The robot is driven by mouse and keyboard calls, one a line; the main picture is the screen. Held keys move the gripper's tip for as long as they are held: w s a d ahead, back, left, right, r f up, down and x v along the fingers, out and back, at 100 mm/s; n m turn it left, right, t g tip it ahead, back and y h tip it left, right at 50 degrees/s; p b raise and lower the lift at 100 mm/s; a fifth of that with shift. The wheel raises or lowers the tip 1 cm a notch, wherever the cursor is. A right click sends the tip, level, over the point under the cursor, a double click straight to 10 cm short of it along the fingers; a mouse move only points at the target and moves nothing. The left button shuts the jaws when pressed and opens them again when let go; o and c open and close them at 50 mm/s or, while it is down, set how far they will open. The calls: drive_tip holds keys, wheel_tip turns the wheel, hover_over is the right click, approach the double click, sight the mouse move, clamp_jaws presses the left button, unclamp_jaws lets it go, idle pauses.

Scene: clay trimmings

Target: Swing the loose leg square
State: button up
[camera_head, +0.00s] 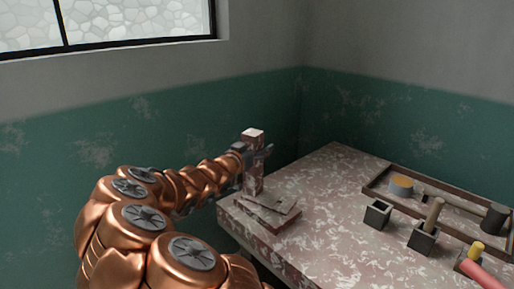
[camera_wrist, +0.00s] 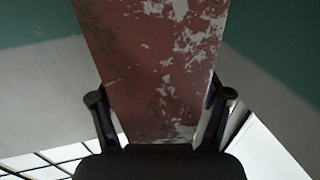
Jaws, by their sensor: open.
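A mottled reddish-brown post (camera_head: 252,175), which looks like the leg, stands up near the table's left corner. It looks close to upright; I cannot tell its exact angle. A flat mottled piece (camera_head: 268,208) lies at its foot, and the joint between them is too small to make out. My gripper (camera_head: 247,154) is at the post's upper part. In the wrist view the post (camera_wrist: 155,65) fills the space between the two spread fingers of my gripper (camera_wrist: 161,105). I cannot tell whether either finger touches it.
The mottled table (camera_head: 325,200) carries a dark-framed tray (camera_head: 374,180) at the right, with a round orange-topped item (camera_head: 401,185) in it. Small dark square holders (camera_head: 378,214) stand in front; one holds a brown peg (camera_head: 433,214). A red cylinder (camera_head: 482,275) lies lower right. The middle is mostly clear.

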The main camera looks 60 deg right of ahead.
clamp_jaws()
idle(0.7)
